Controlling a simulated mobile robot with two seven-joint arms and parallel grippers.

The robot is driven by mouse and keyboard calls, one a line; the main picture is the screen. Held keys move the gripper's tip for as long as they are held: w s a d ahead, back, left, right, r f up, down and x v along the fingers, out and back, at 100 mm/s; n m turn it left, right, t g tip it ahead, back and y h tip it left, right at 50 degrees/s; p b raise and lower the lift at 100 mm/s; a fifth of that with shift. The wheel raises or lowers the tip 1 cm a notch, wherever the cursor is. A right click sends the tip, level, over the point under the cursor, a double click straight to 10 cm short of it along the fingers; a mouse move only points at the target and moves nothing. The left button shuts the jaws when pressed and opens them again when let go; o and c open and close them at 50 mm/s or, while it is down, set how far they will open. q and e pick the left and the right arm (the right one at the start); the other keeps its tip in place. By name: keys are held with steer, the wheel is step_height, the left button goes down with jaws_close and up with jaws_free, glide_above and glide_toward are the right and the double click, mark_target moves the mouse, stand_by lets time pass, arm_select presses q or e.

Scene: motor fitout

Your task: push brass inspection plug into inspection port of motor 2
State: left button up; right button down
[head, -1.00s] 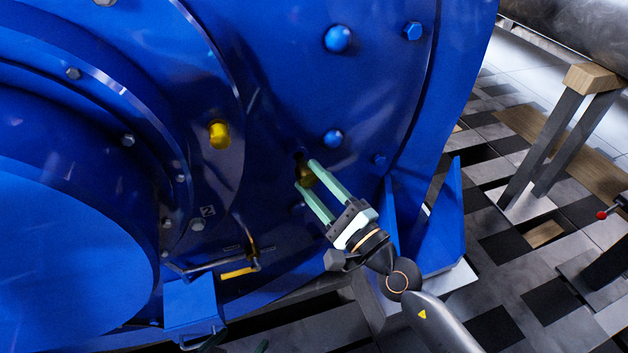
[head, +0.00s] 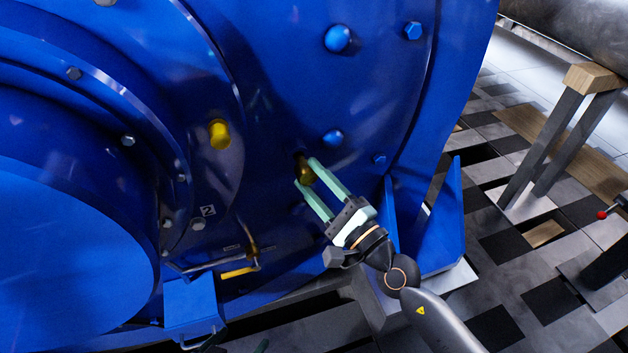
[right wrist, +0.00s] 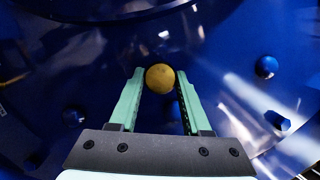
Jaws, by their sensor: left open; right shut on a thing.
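Motor 2 is the large blue housing (head: 290,95) with a small "2" label (head: 207,211). My right gripper (head: 305,173) is shut on the brass plug (head: 306,175), with its fingertips at the motor's face. The right wrist view shows the plug's round brass end (right wrist: 160,78) between the green fingers (right wrist: 156,92). A dark opening, which looks like the inspection port (head: 298,156), shows at the plug's upper left; how deep the plug sits is hidden. My left gripper (head: 236,345) shows only as dark green fingertips at the bottom edge, open and apart.
A yellow cap (head: 219,134) and blue domed bolts (head: 338,39) stand out from the motor. A tool with a yellow part (head: 240,271) is low on the housing, above a blue box (head: 192,305). A wooden-topped stand (head: 596,77) is at the right.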

arm_select(q)
steer(key=shift+f+b, duration=0.3)
arm_select(e)
steer(key=shift+w+a, duration=0.25)
steer(key=shift+w, duration=0.45)
steer(key=shift+w+a, duration=0.2)
steer(key=shift+w, duration=0.5)
steer(key=shift+c, duration=1.4)
jaws_free()
steer(key=v, duration=0.5)
arm_select(q)
steer(key=w+r+m+t+b, duration=0.1)
steer(key=w+r+t, duration=0.4)
steer(key=r, duration=0.5)
steer(key=shift+w+a+h+b, duration=0.2)
steer(key=shift+w+h+b, duration=0.3)
steer(key=shift+w, duration=0.3)
arm_select(e)
glide_toward(308, 170)
steer(key=f, duration=0.1)
steer(key=d+f, duration=0.1)
steer(key=f, duration=0.1)
steer(key=shift+w+d, duration=0.25)
steer(key=shift+w, duration=0.1)
